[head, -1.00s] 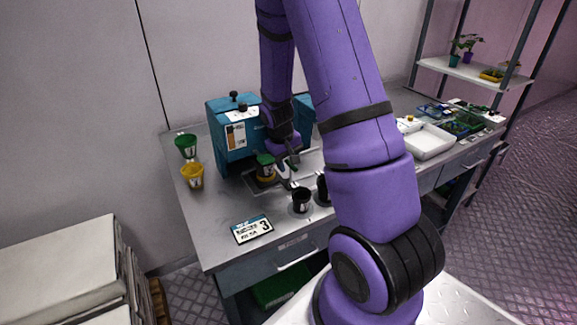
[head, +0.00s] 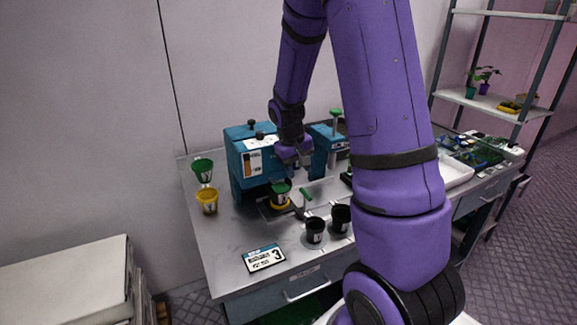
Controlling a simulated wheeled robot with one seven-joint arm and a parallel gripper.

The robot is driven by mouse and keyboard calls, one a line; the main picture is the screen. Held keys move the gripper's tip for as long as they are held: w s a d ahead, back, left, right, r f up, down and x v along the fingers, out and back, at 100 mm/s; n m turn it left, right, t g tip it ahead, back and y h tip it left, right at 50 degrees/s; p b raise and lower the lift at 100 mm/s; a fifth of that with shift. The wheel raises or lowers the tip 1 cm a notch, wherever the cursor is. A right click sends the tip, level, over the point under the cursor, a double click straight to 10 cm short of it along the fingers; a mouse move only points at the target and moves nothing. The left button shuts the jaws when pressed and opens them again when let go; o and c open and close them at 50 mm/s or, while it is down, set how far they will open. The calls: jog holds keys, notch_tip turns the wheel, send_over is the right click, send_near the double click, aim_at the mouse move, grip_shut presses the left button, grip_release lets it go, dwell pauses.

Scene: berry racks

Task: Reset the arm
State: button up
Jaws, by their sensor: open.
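My purple arm reaches up and over the metal workbench (head: 222,262), with its far end bent down toward the bench. My gripper (head: 305,163) is small in the view, above the bench in front of the blue machine (head: 246,160). It is open, and I see nothing held in it. A green cup (head: 281,188) sits in a yellow ring on a plate below and left of the gripper, apart from it. My arm hides part of the bench and the machine's right side.
A green cup (head: 203,171) and a yellow cup (head: 208,202) stand at the bench's left. Black cups (head: 315,231) and a number 3 sign (head: 265,258) are near the front. A white tray (head: 457,172) lies at right; a shelf rack (head: 490,100) stands behind. A pale stack (head: 70,280) is at lower left.

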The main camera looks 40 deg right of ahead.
jog(key=s+a+r+t, duration=0.1)
jog(key=s+a+r, duration=0.15)
jog(key=r, duration=0.25)
jog(key=s+a+r+t+y, duration=0.1)
jog(key=s+a+r, duration=0.1)
jog(key=a+r, duration=0.25)
jog(key=s+a+r+t, duration=0.1)
jog(key=s+a+r, duration=0.15)
jog(key=r, duration=0.35)
jog(key=s+a+r+n+t, duration=0.1)
jog(key=s+a+r, duration=0.3)
jog(key=s, duration=0.3)
jog(key=s+a+r+n+t+y, duration=0.1)
jog(key=s+a+r, duration=0.2)
jog(key=s+a, duration=0.2)
jog(key=s, duration=0.2)
jog(key=shift+s+r+n+t, duration=0.3)
jog(key=shift+s+r, duration=0.05)
jog(key=shift+r, duration=0.05)
